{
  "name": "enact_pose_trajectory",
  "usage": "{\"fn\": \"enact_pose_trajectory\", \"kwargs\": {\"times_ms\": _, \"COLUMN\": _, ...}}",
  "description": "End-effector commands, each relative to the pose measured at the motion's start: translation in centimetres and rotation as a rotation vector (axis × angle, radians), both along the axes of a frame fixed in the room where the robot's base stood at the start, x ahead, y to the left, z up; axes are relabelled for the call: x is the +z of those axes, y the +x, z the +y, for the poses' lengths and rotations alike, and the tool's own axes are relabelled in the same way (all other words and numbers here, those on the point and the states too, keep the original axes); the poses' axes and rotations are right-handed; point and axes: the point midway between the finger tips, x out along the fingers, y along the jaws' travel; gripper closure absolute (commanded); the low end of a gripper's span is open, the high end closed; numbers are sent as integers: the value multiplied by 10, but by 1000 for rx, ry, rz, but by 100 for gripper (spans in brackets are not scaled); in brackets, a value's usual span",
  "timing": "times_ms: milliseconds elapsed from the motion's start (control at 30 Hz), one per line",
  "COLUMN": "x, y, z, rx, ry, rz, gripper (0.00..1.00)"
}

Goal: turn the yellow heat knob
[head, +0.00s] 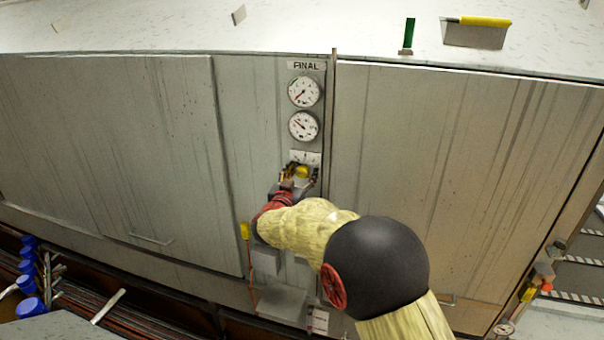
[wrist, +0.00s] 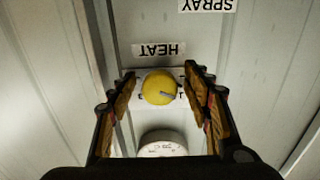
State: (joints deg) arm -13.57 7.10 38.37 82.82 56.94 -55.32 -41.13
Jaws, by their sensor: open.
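My gripper (wrist: 158,80) is open, with one finger on each side of the knob and a visible gap to both. I cannot tell how far the fingertips are from the panel. In the head view the knob (head: 302,171) shows as a small yellow patch between the fingers of my gripper (head: 301,170), partly hidden by them.
Two white gauges, an upper one (head: 304,91) and a lower one (head: 303,126), sit above the knob under a FINAL label (head: 306,66). Large grey panels flank the narrow control strip. A yellow-handled scraper (head: 476,32) and a green-handled tool (head: 408,36) lie on top.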

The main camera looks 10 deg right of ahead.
Motion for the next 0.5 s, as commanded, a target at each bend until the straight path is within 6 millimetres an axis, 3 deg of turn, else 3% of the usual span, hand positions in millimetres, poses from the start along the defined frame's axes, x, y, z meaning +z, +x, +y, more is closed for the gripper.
{"fn": "enact_pose_trajectory", "kwargs": {"times_ms": 167, "x": 0, "y": 0, "z": 0, "rx": 0, "ry": 0, "rz": 0, "gripper": 52}}
{"fn": "enact_pose_trajectory", "kwargs": {"times_ms": 500, "x": 0, "y": 0, "z": 0, "rx": 0, "ry": 0, "rz": 0, "gripper": 71}}
